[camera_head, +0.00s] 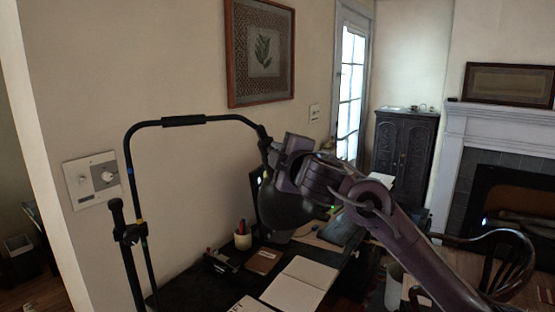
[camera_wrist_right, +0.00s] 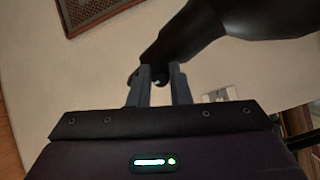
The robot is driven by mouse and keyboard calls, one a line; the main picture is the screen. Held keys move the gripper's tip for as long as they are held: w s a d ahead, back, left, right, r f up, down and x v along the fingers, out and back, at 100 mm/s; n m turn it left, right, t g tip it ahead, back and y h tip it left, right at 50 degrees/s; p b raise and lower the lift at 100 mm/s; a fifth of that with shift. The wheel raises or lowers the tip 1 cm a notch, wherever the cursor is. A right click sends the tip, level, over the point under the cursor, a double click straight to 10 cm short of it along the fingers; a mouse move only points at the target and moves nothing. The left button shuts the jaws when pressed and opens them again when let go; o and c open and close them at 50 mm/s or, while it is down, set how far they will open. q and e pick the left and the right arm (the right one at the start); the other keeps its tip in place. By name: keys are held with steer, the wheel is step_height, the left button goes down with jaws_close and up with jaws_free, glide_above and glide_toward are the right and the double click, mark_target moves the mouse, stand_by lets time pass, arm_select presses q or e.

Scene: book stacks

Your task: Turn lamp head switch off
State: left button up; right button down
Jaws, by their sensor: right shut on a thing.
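The black lamp (camera_head: 183,121) has a bent arm that reaches over the desk and ends in a dark, rounded lamp head (camera_head: 287,208). My right gripper (camera_head: 272,152) is at the top of the lamp head, where the arm joins it. In the right wrist view the dark lamp head (camera_wrist_right: 225,20) crosses the top, and the fingers of my right gripper (camera_wrist_right: 161,76) are shut on a small dark knob-like switch (camera_wrist_right: 158,79) at its narrow end. The switch is hidden by the gripper in the head view. My left gripper is not in view.
Below the lamp head is a dark desk with an open notebook (camera_head: 299,283), a pencil cup (camera_head: 243,237) and a brown notebook (camera_head: 264,260). A wall plate with a dial (camera_head: 93,179) is at left. A wooden chair (camera_head: 506,262) stands at right.

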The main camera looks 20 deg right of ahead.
steer(key=shift+r+n+b, duration=0.15)
steer(key=shift+n+b, duration=0.3)
steer(key=shift+n, duration=0.75)
steer(key=c, duration=1.3)
jaws_free()
steer(key=shift+c, duration=0.2)
steer(key=shift+s, duration=0.15)
steer(key=s+b, duration=0.1)
steer(key=s, duration=0.6)
steer(key=shift+s+d+b, duration=0.25)
steer(key=shift+d+b, duration=0.05)
steer(key=shift+d, duration=0.1)
